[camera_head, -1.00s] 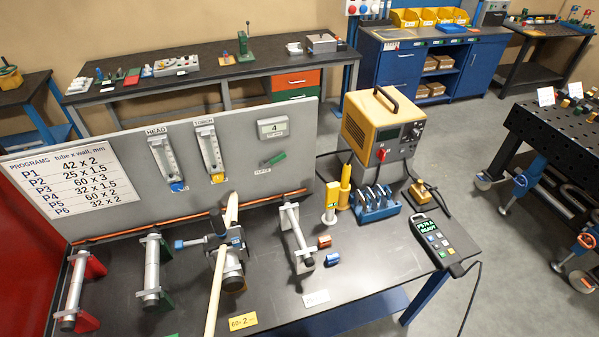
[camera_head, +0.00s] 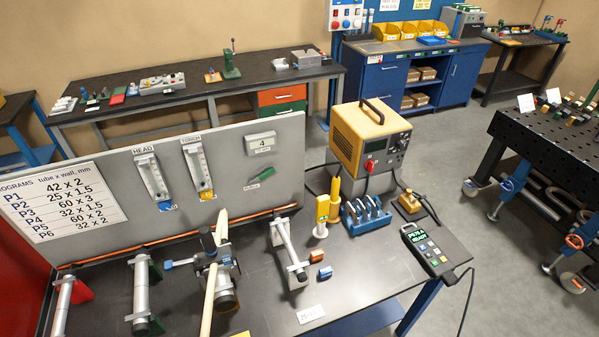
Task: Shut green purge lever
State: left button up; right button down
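The green purge lever (camera_head: 261,174) is on the grey upright panel (camera_head: 90,147), above a small label. It slants, with its right end higher. A small display reading 4 (camera_head: 260,143) is above it. Neither of my grippers can be made out in the head view.
The orange power unit (camera_head: 365,138) stands right of the panel. A yellow bottle-like item (camera_head: 322,215), a blue rack (camera_head: 366,216) and a handheld pendant (camera_head: 430,250) are on the dark bench. Several tube fixtures (camera_head: 290,248) line the bench in front of the panel.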

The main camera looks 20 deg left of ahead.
aim_at(268, 171)
jog(key=k, duration=0.65)
jog(key=u, duration=1.2)
jog(key=i, duration=0.4)
jog(key=z, duration=0.05)
